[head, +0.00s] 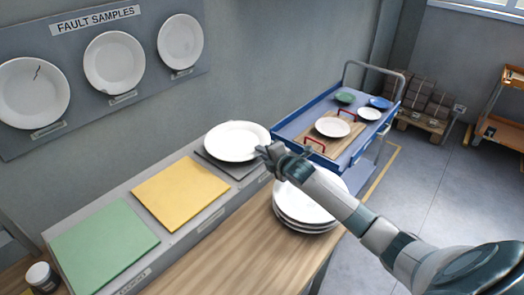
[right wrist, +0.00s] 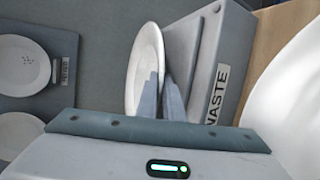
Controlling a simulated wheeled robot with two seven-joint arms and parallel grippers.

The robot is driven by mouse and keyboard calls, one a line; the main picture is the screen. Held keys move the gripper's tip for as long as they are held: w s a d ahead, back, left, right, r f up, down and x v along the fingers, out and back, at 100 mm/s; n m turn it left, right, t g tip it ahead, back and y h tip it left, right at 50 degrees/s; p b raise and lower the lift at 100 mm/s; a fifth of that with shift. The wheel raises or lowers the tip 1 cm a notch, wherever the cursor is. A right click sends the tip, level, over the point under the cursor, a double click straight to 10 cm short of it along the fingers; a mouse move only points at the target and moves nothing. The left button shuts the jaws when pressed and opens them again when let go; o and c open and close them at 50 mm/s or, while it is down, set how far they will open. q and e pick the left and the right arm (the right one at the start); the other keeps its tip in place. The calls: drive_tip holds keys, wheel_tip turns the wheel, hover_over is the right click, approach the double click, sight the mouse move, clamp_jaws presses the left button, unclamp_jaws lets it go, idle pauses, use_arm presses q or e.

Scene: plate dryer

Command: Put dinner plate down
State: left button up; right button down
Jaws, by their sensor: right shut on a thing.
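A white dinner plate (head: 235,138) is over the dark grey mat (head: 247,172) at the far end of the bench ledge. My right gripper (head: 264,153) is shut on the plate's right rim. The right wrist view shows the plate (right wrist: 146,60) edge-on between the fingers (right wrist: 162,100), close over the grey mat (right wrist: 185,55). I cannot tell whether it touches the mat. The ledge below this mat carries a "WASTE" label (right wrist: 217,93). My left gripper is not in view.
A yellow mat (head: 180,190) and a green mat (head: 104,240) lie empty on the ledge. A stack of white plates (head: 300,208) stands on the wooden bench under my right arm. Behind is a blue trolley (head: 290,130) with plates. Sample plates (head: 114,62) hang on the wall board.

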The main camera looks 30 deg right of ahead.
drive_tip(key=shift+f, duration=0.1)
idle(0.3)
drive_tip(key=c, duration=2.2)
unclamp_jaws()
drive_tip(key=shift+f, duration=0.2)
drive_tip(key=shift+s+r, duration=0.1)
drive_tip(key=shift+b+v, duration=1.55)
drive_tip(key=shift+v, duration=4.4)
